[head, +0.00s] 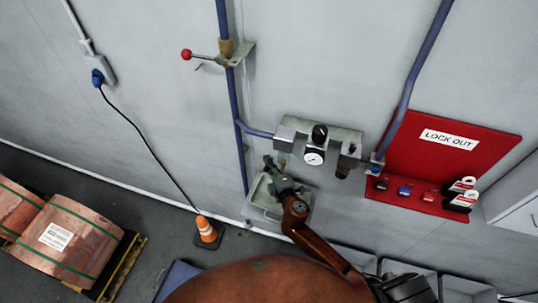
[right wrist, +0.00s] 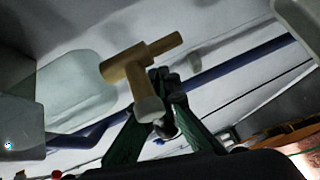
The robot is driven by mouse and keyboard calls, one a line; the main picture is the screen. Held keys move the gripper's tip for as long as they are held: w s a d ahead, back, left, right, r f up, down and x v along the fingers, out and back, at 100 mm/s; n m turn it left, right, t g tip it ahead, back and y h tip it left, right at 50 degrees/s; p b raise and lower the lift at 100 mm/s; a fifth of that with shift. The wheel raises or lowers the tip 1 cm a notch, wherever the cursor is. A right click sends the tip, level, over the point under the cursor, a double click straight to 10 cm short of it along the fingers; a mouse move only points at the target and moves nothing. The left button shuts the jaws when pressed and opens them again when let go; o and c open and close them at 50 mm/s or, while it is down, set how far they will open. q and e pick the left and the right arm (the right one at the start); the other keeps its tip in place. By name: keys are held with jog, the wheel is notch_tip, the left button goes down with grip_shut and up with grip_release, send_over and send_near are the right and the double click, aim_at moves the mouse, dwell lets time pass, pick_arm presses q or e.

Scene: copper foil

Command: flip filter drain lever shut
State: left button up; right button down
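The filter and regulator unit (head: 335,135) is fixed to the wall, with a round gauge (head: 313,158) on it. In the right wrist view a pale translucent bowl (right wrist: 75,85) shows, with a brass T-shaped drain piece (right wrist: 128,70) at its end; its bar points up and right. My right gripper (head: 274,176) is under the left part of the unit. Its two fingers (right wrist: 168,80) meet at their tips just behind the brass piece, close to it; contact cannot be told. The drain piece is too small to make out in the head view. My left gripper is out of view.
A grey tray (head: 268,212) is below my right gripper. Blue pipes (head: 235,100) run on the wall, one with a red-knobbed valve lever (head: 187,54). A red lockout board (head: 430,150) is at right. An orange cone (head: 207,231) and copper coils (head: 70,240) stand on the floor.

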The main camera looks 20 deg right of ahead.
pick_arm(q)
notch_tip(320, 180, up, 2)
jog(key=shift+p, duration=0.55)
pick_arm(e)
jog(key=shift+a+n, duration=0.3)
jog(key=shift+a, duration=0.15)
jog(key=c, duration=2.7)
grip_release()
jog(key=shift+s+f, duration=0.1)
jog(key=o, duration=0.5)
jog(key=shift+o, duration=0.8)
jog(key=shift+a, duration=0.15)
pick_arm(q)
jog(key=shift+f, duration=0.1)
pick_arm(e)
jog(key=s+d+r, duration=0.1)
jog(key=s+r, duration=0.1)
jog(key=s, duration=0.9)
jog(key=shift+s, duration=0.4)
jog(key=shift+d, duration=0.15)
